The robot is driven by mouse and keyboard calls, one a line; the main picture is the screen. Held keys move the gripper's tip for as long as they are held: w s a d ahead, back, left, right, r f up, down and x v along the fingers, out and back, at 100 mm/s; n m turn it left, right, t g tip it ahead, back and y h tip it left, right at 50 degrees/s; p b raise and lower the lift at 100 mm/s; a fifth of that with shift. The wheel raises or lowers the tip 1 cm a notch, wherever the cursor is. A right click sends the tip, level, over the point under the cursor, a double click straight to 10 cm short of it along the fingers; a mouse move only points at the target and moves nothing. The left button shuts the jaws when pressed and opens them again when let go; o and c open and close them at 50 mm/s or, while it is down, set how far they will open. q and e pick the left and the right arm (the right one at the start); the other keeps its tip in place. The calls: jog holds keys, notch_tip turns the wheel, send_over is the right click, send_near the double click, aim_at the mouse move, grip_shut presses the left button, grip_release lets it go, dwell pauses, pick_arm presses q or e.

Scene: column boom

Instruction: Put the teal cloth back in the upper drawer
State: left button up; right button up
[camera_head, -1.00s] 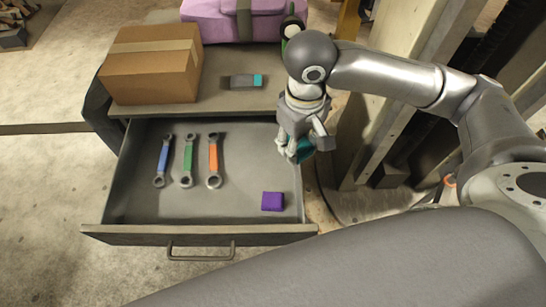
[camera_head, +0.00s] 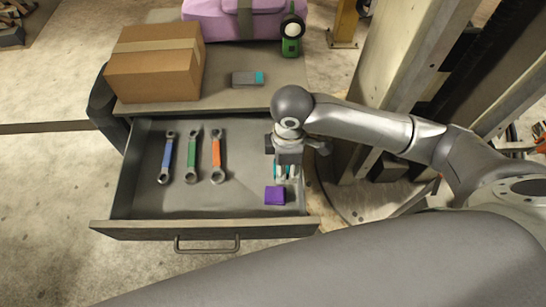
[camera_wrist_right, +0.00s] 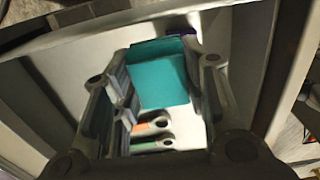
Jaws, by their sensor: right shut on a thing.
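The teal cloth (camera_wrist_right: 158,78) is a folded square between the fingers of my right gripper (camera_head: 286,172). In the head view, the wrist and fingers hide most of it. My right gripper is shut on the cloth, pointing down over the right part of the open drawer (camera_head: 205,229). In the right wrist view, the drawer's pale floor shows around the cloth; I cannot tell whether the cloth touches it. My left gripper is not in view.
In the drawer lie a purple block (camera_head: 275,195), just in front of the gripper, and blue (camera_head: 167,157), green (camera_head: 192,156) and orange (camera_head: 217,156) wrenches at left. The middle floor is clear. A cardboard box (camera_head: 155,65) and a grey-teal block (camera_head: 248,78) sit on top.

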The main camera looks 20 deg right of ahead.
jog(key=w+f, duration=0.4)
jog(key=w+f+p, duration=0.1)
jog(key=w+f, duration=0.1)
jog(key=w, duration=0.1)
jog(key=shift+w+a, duration=0.1)
jog(key=shift+a, duration=0.25)
jog(key=shift+w+f, duration=0.5)
jog(key=shift+f, duration=1.7)
jog(key=shift+f, duration=0.1)
jog(key=o, duration=0.9)
notch_tip(320, 180, up, 12)
jog(key=shift+b, duration=0.45)
jog(key=shift+s, duration=0.1)
